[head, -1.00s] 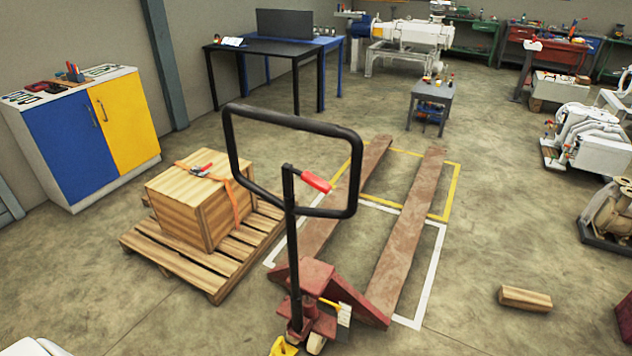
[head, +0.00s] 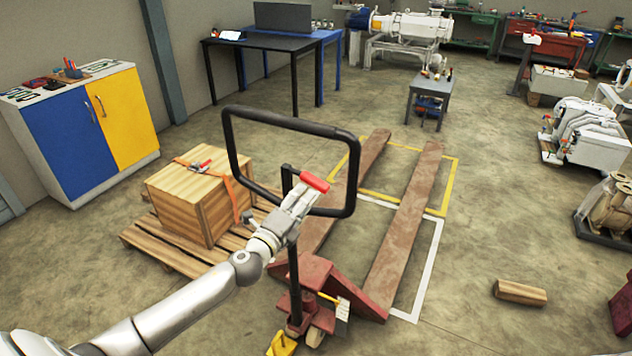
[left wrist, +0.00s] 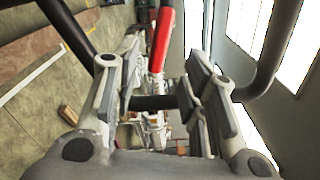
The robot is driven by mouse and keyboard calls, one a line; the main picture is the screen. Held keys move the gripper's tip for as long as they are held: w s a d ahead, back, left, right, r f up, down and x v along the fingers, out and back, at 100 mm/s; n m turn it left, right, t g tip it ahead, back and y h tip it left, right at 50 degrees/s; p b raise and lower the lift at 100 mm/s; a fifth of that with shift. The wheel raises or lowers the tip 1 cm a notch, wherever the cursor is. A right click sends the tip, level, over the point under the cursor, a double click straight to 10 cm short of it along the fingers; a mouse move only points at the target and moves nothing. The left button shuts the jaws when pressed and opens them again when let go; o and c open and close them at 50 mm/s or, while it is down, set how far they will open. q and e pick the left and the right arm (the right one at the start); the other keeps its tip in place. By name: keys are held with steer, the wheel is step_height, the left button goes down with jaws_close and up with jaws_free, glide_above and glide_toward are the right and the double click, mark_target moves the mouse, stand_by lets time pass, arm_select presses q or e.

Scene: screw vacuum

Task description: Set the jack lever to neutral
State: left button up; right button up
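The pallet jack (head: 312,280) stands in the middle of the head view with its black loop handle (head: 290,122) upright. The red jack lever (head: 314,182) sits at the top of the handle's post, inside the loop. My left gripper (head: 301,197) is right at the lever, partly covering the post and the loop's lower bar. In the left wrist view, the gripper (left wrist: 165,75) is open, its fingers apart. The red lever (left wrist: 161,40) shows in the gap between them, and a black bar crosses lower down. Contact with the lever cannot be told. My right gripper is out of view.
A strapped wooden crate (head: 188,205) on a pallet (head: 160,244) stands left of the jack. The forks (head: 405,225) point away over floor markings. A wooden block (head: 521,292) lies on the right. A blue and yellow cabinet (head: 60,148) stands at the left.

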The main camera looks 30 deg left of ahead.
mark_target(314, 186)
arm_select(q)
steer(key=w, duration=0.8)
steer(key=shift+w+p, duration=0.35)
steer(key=shift+w, duration=0.05)
jaws_close()
